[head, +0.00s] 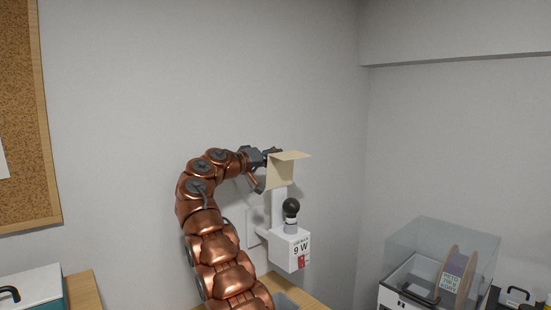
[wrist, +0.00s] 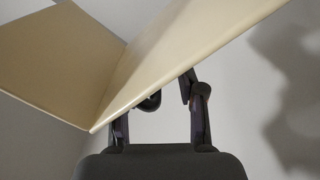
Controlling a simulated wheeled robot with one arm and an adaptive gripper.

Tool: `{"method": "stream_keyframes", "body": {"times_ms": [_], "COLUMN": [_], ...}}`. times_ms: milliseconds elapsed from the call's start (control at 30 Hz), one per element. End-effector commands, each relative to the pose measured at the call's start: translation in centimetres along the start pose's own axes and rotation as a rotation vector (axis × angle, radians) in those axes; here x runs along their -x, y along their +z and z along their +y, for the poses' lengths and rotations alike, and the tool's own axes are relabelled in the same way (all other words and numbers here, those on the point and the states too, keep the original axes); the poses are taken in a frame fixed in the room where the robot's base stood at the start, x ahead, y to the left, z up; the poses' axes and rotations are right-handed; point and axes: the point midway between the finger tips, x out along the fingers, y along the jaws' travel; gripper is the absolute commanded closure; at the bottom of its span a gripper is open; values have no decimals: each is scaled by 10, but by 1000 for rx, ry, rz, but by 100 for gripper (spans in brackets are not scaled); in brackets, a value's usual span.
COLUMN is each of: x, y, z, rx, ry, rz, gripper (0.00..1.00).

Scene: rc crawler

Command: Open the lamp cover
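The cream lamp cover (head: 282,172) is at the top of the lamp's white post in the head view, with one panel hanging down and one sticking out to the right. Below it, the dark round bulb (head: 291,207) is exposed above the white lamp box (head: 289,249), marked 9 W. My gripper (head: 271,155) is at the cover's upper left, partly behind it. In the wrist view the cover (wrist: 165,55) crosses in front of the fingers and hides part of them. The fingers look apart there, with a gap between; contact with the cover is unclear.
A clear-lidded printer-like box (head: 440,260) with a spool inside stands at the lower right. A cork board (head: 18,110) hangs at the left, above a white and teal box (head: 35,287). The wall around the lamp is bare.

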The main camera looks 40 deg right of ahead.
Motion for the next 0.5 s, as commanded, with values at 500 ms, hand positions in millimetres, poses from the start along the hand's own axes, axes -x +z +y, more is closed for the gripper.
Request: {"method": "stream_keyframes", "body": {"times_ms": [500], "x": [24], "y": [0], "z": [1], "rx": [-1], "ry": [1], "rz": [1], "gripper": [65]}}
